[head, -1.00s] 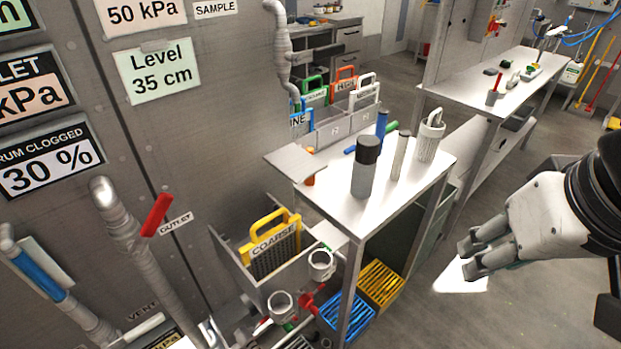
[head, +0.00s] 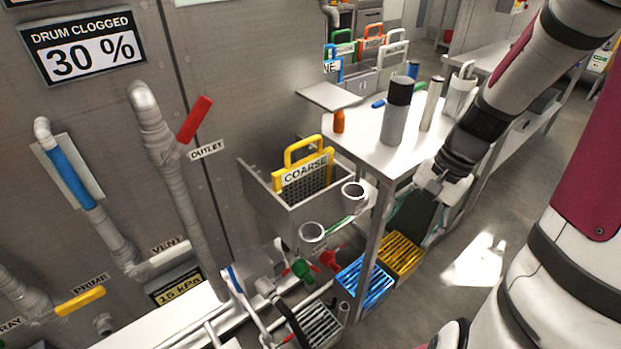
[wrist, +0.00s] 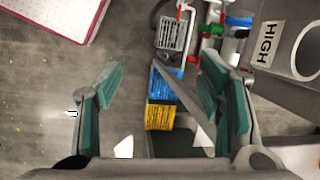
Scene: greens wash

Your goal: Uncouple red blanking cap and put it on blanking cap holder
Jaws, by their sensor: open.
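A red fitting (head: 328,259), which looks like the red blanking cap, sits low among the pipes beside a green fitting (head: 301,269). In the wrist view the red part (wrist: 207,52) is small, near the top right. I cannot tell which part is the blanking cap holder. My gripper (head: 430,184) is at the right edge of the white bench, to the right of and above the red fitting. In the wrist view my gripper (wrist: 160,78) is open and empty, its teal-padded fingers wide apart above the blue and yellow grates.
The white bench (head: 360,150) carries a black-topped cylinder (head: 396,118) and other cylinders. Its leg stands between my gripper and the pipes. Two grey cups (head: 313,234) and the COARSE screen box (head: 276,204) are near the red fitting. Blue (head: 364,285) and yellow (head: 399,255) grates lie below.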

